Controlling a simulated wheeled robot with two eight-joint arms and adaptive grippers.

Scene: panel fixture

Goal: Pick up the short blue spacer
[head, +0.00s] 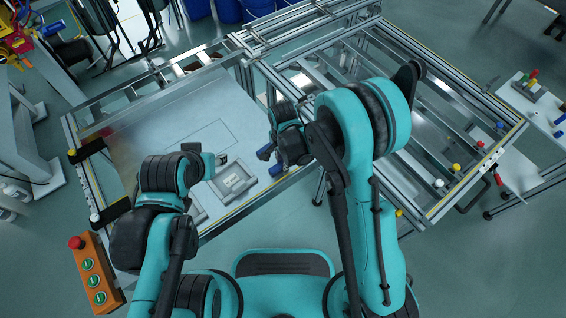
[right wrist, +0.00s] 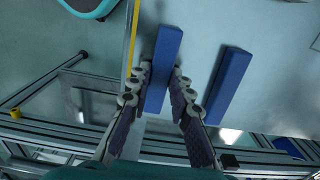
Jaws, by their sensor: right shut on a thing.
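My right gripper (right wrist: 158,92) has its fingers on both sides of a blue spacer (right wrist: 164,62) and is shut on it. A second blue spacer (right wrist: 228,85) lies beside it to the right in the right wrist view, apart from the fingers. The two look close in length, so I cannot tell from size which is the short one. In the head view my right gripper (head: 278,157) is at the right edge of the panel table, with a blue piece (head: 265,152) beside it. My left gripper (head: 222,160) is over the panel; its fingers are too small to read.
The grey panel table (head: 150,125) carries a light grey tray (head: 236,181) near its front. A metal frame (head: 440,120) with coloured knobs stands at right. Another blue piece (right wrist: 288,146) shows at the right wrist view's lower right. A button box (head: 95,272) is at front left.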

